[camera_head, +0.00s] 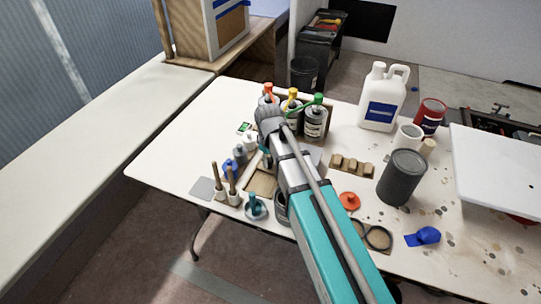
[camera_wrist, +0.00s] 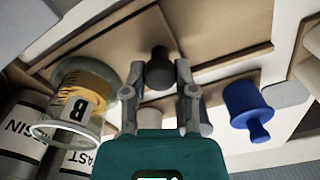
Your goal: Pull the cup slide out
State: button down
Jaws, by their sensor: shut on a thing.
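In the wrist view, my gripper (camera_wrist: 158,73) has its two fingers on either side of a small dark knob (camera_wrist: 160,60) and is shut on it. The knob stands in front of flat tan wooden boards (camera_wrist: 225,28), which look like the cup slide; how they join the knob is hidden. A clear cup (camera_wrist: 82,95) with yellowish contents and a letter B is left of the fingers. In the head view, a tan wooden piece (camera_head: 262,184) shows beside my arm; my fingertips are hidden there.
Bottles with coloured tops (camera_head: 290,112) stand close behind my wrist. A blue pump-like piece (camera_wrist: 246,104) is right of the fingers. Brushes in holders (camera_head: 224,187), a dark grey can (camera_head: 402,178) and a white jug (camera_head: 383,98) share the table. The table's left end is clear.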

jog(key=s+a, duration=0.1)
jog(key=s, duration=0.2)
jog(key=s+a, duration=0.1)
jog(key=s, duration=0.2)
jog(key=s+a, duration=0.1)
jog(key=s, duration=0.2)
jog(key=shift+s+a, duration=0.25)
jog(key=shift+s, duration=0.15)
jog(key=shift+c, duration=2)
grip_release()
